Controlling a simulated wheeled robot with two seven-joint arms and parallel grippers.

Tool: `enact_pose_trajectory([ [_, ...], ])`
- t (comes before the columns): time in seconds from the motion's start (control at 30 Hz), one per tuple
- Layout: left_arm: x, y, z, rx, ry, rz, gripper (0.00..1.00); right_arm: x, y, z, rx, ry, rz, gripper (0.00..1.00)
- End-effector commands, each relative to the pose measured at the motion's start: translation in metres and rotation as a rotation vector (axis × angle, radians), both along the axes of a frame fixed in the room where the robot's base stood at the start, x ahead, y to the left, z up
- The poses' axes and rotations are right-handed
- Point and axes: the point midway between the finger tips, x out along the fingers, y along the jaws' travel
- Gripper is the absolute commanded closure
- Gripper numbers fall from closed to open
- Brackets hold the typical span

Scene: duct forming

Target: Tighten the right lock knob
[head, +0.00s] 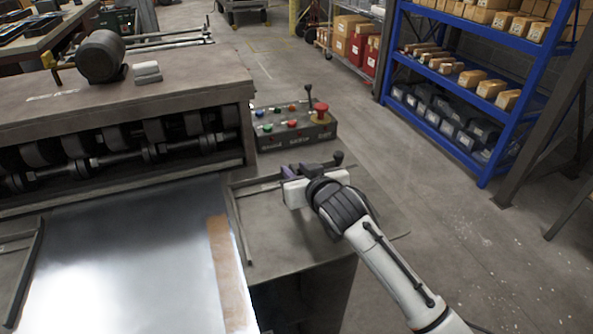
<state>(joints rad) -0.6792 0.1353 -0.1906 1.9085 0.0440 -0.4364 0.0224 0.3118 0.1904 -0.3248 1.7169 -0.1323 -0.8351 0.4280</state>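My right gripper (290,173) reaches in from the lower right over the right-hand side plate of the forming machine. Its fingertips are small and partly hidden by its own white body, so I cannot tell how far they are apart. It is at the bar of the right edge guide (240,228), an L-shaped dark metal piece. A dark round knob (338,158) shows just beyond the gripper, at the right end of that bar. A small purple part shows at the fingertips. Whether the gripper touches a knob is hidden. My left gripper is not in view.
A shiny metal sheet (130,260) lies left of the guide, before the rollers (120,145). A control box (295,130) with coloured buttons, a red stop button and a lever stands behind the gripper. Blue shelving (450,135) stands farther right; the floor between is clear.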

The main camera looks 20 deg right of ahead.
Motion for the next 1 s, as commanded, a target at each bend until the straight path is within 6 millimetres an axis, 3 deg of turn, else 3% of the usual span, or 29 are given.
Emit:
enact_pose_trajectory([
  [0.07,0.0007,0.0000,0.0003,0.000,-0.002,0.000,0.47,-0.0001,0.0001,-0.0001,0.000,0.000,0.000,0.74],
  [0.2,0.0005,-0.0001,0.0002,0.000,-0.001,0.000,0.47,-0.0003,0.0001,-0.0001,0.000,0.001,0.000,0.98],
  [0.23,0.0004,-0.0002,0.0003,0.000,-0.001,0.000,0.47,-0.0004,0.0001,-0.0001,0.000,0.001,0.000,1.00],
  [1.0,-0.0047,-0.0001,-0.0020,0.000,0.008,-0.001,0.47,-0.0003,-0.0022,-0.0007,0.000,0.002,0.137,1.00],
])
